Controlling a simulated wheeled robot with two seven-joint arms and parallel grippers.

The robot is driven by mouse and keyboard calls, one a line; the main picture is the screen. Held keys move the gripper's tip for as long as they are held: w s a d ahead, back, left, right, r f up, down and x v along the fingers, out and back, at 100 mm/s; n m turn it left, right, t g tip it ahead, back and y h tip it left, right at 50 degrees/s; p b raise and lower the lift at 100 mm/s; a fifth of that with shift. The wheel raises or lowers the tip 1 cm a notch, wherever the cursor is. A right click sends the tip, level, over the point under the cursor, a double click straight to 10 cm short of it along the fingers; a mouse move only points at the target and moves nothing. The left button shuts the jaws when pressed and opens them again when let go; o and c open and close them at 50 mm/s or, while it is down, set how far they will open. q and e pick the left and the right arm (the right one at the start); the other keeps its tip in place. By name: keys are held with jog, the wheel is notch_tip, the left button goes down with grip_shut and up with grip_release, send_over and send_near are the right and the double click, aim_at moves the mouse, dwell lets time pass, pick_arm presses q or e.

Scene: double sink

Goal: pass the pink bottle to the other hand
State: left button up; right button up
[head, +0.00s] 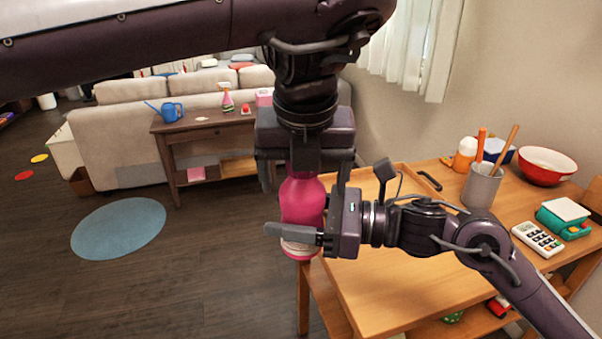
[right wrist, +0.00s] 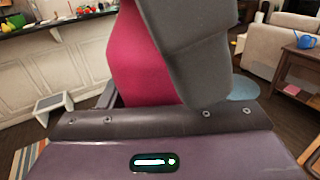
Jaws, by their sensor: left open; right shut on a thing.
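The pink bottle (head: 302,200) is upright in mid-air in the head view, in front of the wooden table's left edge. My right gripper (head: 300,236) comes in from the right and is shut on the bottle's lower part. My left gripper (head: 306,168) points down from above, open, with its fingers around the bottle's upper part. The bottle's top is hidden by my left gripper. In the right wrist view the bottle (right wrist: 140,65) shows as a pink surface, partly hidden behind a grey finger.
The wooden table (head: 390,290) holds a grey utensil cup (head: 482,186), a red bowl (head: 546,165) and a calculator-like device (head: 537,238). A side table (head: 205,125) with a blue watering can (head: 172,111) stands by the sofa (head: 125,140). Open floor lies at left.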

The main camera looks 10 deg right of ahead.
pick_arm(q)
jog(key=shift+f, duration=0.2)
jog(key=c, duration=1)
jog(key=shift+c, duration=0.2)
pick_arm(e)
jog(key=o, duration=1.1)
